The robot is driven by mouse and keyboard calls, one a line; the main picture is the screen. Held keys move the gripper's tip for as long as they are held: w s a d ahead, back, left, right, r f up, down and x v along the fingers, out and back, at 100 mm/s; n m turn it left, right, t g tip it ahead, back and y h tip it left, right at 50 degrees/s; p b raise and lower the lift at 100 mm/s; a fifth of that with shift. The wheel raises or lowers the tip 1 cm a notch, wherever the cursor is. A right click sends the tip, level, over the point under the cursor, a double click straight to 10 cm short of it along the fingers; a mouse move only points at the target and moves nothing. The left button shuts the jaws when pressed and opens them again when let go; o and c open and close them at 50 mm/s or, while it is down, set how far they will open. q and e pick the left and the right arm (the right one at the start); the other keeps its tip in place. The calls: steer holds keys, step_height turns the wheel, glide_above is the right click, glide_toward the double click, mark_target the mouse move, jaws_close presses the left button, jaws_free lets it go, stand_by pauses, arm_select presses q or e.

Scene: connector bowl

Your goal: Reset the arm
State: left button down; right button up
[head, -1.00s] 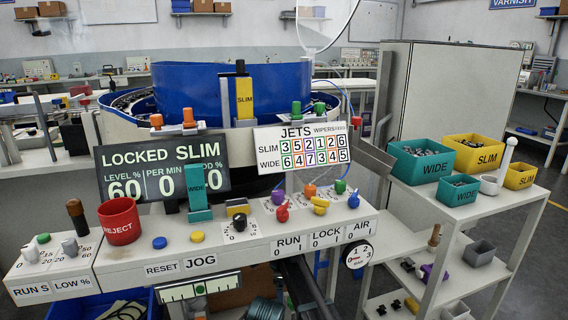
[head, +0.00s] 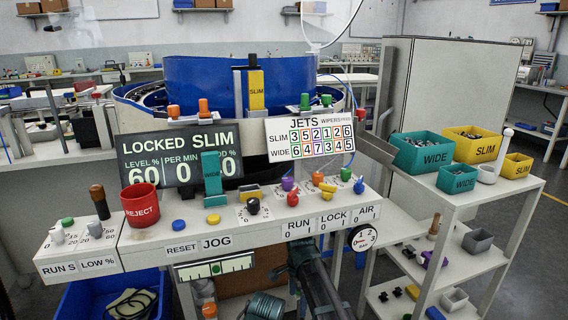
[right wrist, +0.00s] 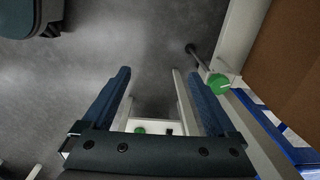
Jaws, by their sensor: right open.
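In the right wrist view my right gripper (right wrist: 158,82) is open. Its two blue fingers stand wide apart with nothing held between them, over grey floor. A green round knob (right wrist: 219,84) on a pale frame is to the right of the fingers, apart from them. In the head view a dark arm link, seemingly mine, hangs at the bottom centre, below the control bench (head: 150,240); the fingers cannot be made out there. My left gripper is not in view.
The bench carries a red REJECT cup (head: 141,212), a teal WIDE block (head: 212,172) and several knobs. A blue bowl (head: 200,85) stands behind. A white cart (head: 500,205) with teal and yellow bins is at the right. A blue crate (head: 75,300) lies below the bench.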

steer(key=s+d+n, duration=1.3)
steer(key=s+n, duration=0.1)
steer(key=s, duration=0.2)
steer(key=s+a+r+n+h+p, duration=0.15)
steer(key=s+a+n, duration=0.35)
steer(key=a, duration=0.6)
step_height(320, 180, up, 38)
steer(key=m+p, duration=0.1)
steer(key=p, duration=3.7)
steer(key=shift+s, duration=0.45)
steer(key=shift+a, duration=0.15)
